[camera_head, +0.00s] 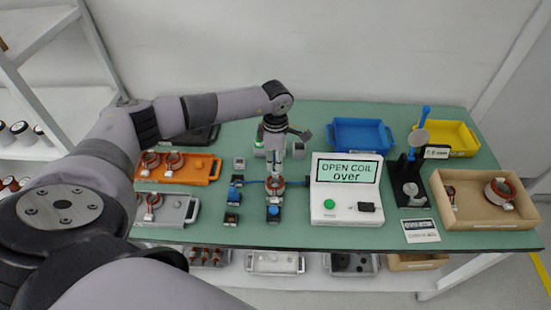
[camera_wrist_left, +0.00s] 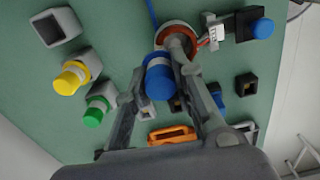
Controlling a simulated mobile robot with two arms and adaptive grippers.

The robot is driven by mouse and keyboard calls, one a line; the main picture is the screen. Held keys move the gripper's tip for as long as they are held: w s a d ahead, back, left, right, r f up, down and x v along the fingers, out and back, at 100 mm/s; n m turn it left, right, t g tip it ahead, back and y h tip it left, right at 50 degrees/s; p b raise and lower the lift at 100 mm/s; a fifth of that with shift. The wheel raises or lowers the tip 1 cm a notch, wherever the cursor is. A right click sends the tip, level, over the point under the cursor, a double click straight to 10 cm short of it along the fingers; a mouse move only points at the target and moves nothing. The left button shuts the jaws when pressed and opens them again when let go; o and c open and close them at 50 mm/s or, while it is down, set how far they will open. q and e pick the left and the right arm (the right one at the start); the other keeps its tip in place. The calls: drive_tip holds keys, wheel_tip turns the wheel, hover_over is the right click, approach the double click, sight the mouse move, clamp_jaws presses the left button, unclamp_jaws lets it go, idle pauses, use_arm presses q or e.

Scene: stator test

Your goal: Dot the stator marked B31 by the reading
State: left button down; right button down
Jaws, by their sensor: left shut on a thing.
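A copper-wound stator (camera_head: 276,182) with a white tag sits at the centre of the bench; its marking is too small to read. It also shows in the wrist view (camera_wrist_left: 178,32). My left gripper (camera_head: 275,165) points down just above it and is shut on a blue-capped dotter (camera_wrist_left: 160,78). I cannot tell whether the dotter touches the stator. A yellow-capped dotter (camera_wrist_left: 72,78) and a green-capped dotter (camera_wrist_left: 95,112) stand in holders, beside an empty holder (camera_wrist_left: 56,27). The tester (camera_head: 345,188) reads "OPEN COIL over". My right gripper is out of view.
Blue-topped blocks (camera_head: 275,211) flank the stator. An orange tray (camera_head: 200,170) and a grey tray (camera_head: 180,215) hold stators at left. A blue bin (camera_head: 362,135), yellow bin (camera_head: 460,138), black stand (camera_head: 408,190) and cardboard box (camera_head: 480,217) with stators stand at right.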

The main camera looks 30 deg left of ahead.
use_arm(q)
drive_tip(key=shift+f, duration=0.3)
drive_tip(key=shift+r, duration=0.1)
drive_tip(key=shift+r+p, duration=0.45)
drive_tip(key=shift+r, duration=0.4)
drive_tip(key=shift+r+p, duration=1.2)
drive_tip(key=shift+r, duration=0.9)
